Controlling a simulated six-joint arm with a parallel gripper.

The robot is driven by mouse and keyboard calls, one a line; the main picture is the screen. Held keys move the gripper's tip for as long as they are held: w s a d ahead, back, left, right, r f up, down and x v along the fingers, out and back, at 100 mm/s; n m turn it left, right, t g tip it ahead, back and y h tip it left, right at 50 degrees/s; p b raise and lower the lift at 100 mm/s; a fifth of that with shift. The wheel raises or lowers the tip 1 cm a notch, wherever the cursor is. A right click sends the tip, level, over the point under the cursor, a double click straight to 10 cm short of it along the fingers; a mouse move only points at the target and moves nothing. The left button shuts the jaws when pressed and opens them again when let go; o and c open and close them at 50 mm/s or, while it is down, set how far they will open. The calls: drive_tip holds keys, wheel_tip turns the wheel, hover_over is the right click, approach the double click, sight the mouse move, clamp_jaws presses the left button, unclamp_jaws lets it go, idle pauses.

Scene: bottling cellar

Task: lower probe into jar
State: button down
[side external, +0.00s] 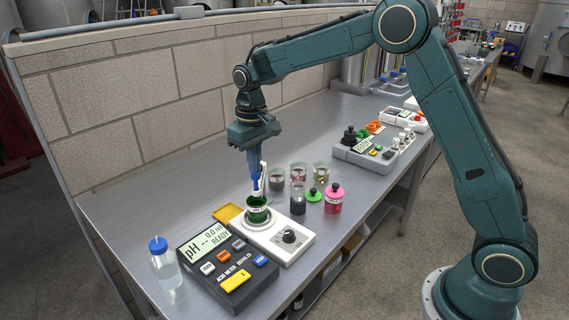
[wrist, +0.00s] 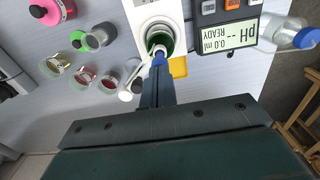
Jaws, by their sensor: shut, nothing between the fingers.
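The jar (side external: 258,216), with dark green contents, stands on a white plate unit (side external: 288,240) with a dark knob. In the wrist view the round mouth of the jar (wrist: 157,35) is just beyond my fingertips. A slim blue and white probe (side external: 256,184) is upright, directly below my gripper (side external: 254,162), with its lower end at the jar's mouth. It also shows in the wrist view as a blue tip (wrist: 160,57). My gripper is shut, pointing down above the jar. I cannot tell whether the fingers touch the probe. Its lowest end is hidden.
A pH meter (side external: 228,262) reading "READY" lies left of the plate unit, with a blue-capped bottle (side external: 164,268) beside it. A yellow tray (side external: 228,213) is behind. Several small jars, including a pink one (side external: 333,200), stand to the right. The left bench top is clear.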

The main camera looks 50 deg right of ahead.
drive_tip(key=shift+f, duration=1.3)
drive_tip(key=shift+r, duration=3)
drive_tip(key=shift+r, duration=0.1)
